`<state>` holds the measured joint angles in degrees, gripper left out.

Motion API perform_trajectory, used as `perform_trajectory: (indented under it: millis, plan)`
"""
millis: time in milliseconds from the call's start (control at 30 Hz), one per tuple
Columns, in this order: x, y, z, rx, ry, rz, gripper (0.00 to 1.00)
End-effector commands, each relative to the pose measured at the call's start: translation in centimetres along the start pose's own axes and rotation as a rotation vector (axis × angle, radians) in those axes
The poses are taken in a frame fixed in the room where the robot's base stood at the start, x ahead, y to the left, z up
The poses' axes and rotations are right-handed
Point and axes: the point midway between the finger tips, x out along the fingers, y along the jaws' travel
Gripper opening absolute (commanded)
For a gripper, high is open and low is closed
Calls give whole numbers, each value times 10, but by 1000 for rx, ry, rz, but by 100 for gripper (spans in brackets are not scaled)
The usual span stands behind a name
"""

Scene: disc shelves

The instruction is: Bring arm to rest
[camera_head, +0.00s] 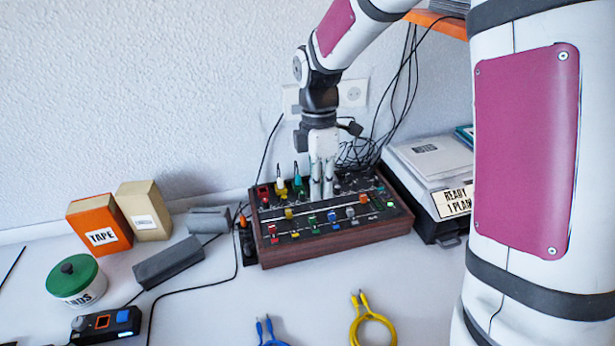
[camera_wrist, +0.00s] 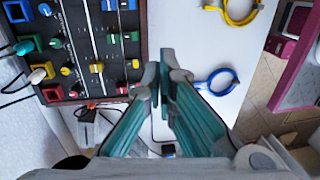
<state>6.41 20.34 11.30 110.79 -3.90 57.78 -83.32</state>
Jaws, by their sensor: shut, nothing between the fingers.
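My gripper (camera_head: 322,190) points down over the dark control box (camera_head: 318,252) with coloured knobs and switches in the head view. In the wrist view my gripper (camera_wrist: 163,72) shows its two greenish fingers with their tips close together, shut and empty. The box (camera_wrist: 140,55) lies to the left of the fingers there. I cannot tell from the head view whether the fingertips touch the box's top; the wrist view shows them beside its edge in the picture. My arm reaches in from the upper right.
An orange tape box (camera_head: 98,222), a beige box (camera_head: 143,210) and a green-lidded tin (camera_head: 76,280) stand at the left. Grey blocks (camera_head: 168,262) lie left of the control box. A yellow cable (camera_head: 372,322) lies in front. Black cables (camera_head: 358,152) hang behind; stacked cases (camera_head: 432,165) stand right.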

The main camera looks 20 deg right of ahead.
Motion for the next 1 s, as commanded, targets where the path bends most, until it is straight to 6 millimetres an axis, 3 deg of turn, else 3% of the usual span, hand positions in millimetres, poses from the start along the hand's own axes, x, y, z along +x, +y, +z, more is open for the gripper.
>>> perform_trajectory:
  millis: [167, 333, 500, 700, 1000]
  plan:
    - [-6, -4, 0, 19, -2, 7, 0]
    - [-39, -32, 5, 173, -14, 65, 0]
    - [-82, -81, 11, 443, -4, 158, 0]
    - [-118, -143, 18, 767, 54, 263, 0]
    - [-141, -232, 24, 1234, 230, 379, 0]
